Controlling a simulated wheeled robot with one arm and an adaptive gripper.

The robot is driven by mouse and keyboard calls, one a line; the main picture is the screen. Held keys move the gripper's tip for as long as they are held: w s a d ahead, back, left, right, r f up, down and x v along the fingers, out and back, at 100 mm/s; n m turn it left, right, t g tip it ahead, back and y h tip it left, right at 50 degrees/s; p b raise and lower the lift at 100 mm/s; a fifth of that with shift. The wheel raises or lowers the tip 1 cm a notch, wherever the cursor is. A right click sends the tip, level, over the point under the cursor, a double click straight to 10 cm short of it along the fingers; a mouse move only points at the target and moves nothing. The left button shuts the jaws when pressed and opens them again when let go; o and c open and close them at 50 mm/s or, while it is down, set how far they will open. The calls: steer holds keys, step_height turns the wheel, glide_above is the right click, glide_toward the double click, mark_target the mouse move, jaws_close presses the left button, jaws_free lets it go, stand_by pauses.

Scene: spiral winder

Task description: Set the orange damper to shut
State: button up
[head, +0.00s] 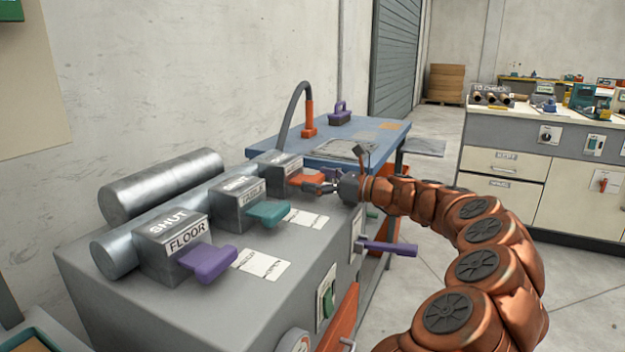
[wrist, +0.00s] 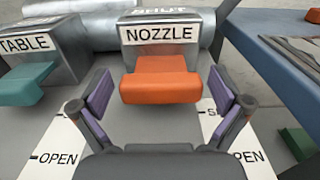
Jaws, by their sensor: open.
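The orange damper is a flat orange handle (wrist: 160,88) that juts from the front of a grey block labelled NOZZLE (wrist: 165,35). In the head view the orange handle (head: 309,177) is partly hidden behind my gripper (head: 318,187). In the wrist view my gripper (wrist: 162,100) is open, its purple-padded fingers on either side of the handle and apart from it. A white card (wrist: 235,135) beside the handle reads OPEN at its near mark; its farther mark starts with S and is partly hidden by the right finger.
A teal handle (head: 268,214) labelled TABLE and a purple handle (head: 208,262) labelled FLOOR stand left of the orange one on the grey cabinet (head: 200,315). A purple lever (head: 388,248) sticks out from the cabinet's side. A blue table (head: 375,140) stands behind.

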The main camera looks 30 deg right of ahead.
steer(key=v, duration=1.1)
steer(key=shift+d, duration=0.15)
steer(key=shift+s+r, duration=0.1)
